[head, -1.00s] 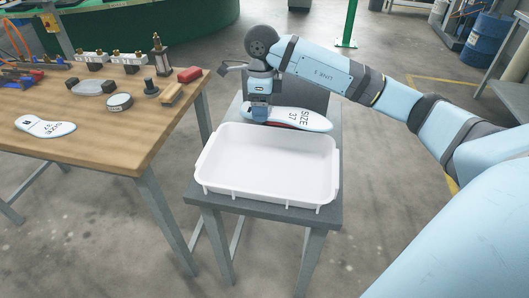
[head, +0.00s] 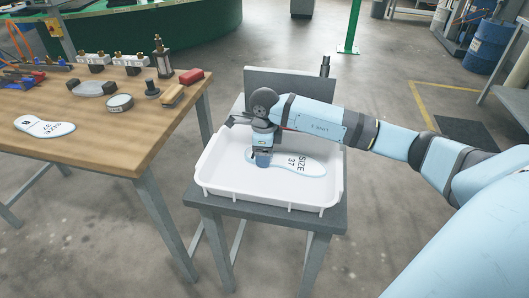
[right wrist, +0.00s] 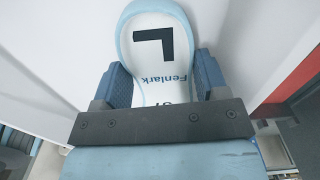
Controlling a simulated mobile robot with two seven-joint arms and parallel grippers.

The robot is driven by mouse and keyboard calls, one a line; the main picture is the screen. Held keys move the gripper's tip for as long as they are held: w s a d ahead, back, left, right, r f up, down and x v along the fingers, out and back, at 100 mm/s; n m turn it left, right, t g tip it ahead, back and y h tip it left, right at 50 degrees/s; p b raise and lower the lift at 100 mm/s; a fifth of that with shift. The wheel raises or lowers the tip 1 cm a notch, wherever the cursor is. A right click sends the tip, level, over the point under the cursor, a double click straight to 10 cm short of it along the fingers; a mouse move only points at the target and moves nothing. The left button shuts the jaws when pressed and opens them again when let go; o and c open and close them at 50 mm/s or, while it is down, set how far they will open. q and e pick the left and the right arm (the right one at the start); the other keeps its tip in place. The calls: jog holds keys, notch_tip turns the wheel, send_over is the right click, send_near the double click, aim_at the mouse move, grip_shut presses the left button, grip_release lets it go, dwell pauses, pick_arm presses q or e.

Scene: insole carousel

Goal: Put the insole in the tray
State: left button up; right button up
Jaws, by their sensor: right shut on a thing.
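A white insole (head: 308,166) with a light blue edge and the print "SIZE 37" is inside the white tray (head: 215,185) on a small grey table. My right gripper (head: 262,160) is over the tray's left part and shut on the insole's left end. In the right wrist view the insole (right wrist: 158,50) shows an "L" and "Fenlark" between the two blue fingers of the gripper (right wrist: 160,88). The insole looks flat and low in the tray; I cannot tell whether it touches the floor. My left gripper is out of view.
A wooden workbench (head: 110,145) stands at the left. It bears another insole (head: 45,126), a round tin (head: 119,103), a red block (head: 191,76) and several fixtures. A grey upright panel (head: 290,88) stands behind the tray. The tray's front part is clear.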

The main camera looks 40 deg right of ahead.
jog(key=shift+r, duration=0.1)
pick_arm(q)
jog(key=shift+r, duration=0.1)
pick_arm(e)
jog(key=o, duration=0.6)
jog(key=shift+o, duration=0.2)
jog(key=shift+r, duration=0.15)
pick_arm(q)
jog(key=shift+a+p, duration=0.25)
jog(key=shift+p, duration=0.75)
pick_arm(e)
notch_tip(320, 180, up, 12)
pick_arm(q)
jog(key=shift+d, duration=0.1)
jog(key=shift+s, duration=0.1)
pick_arm(e)
jog(key=shift+s+f, duration=0.1)
jog(key=shift+f, duration=0.1)
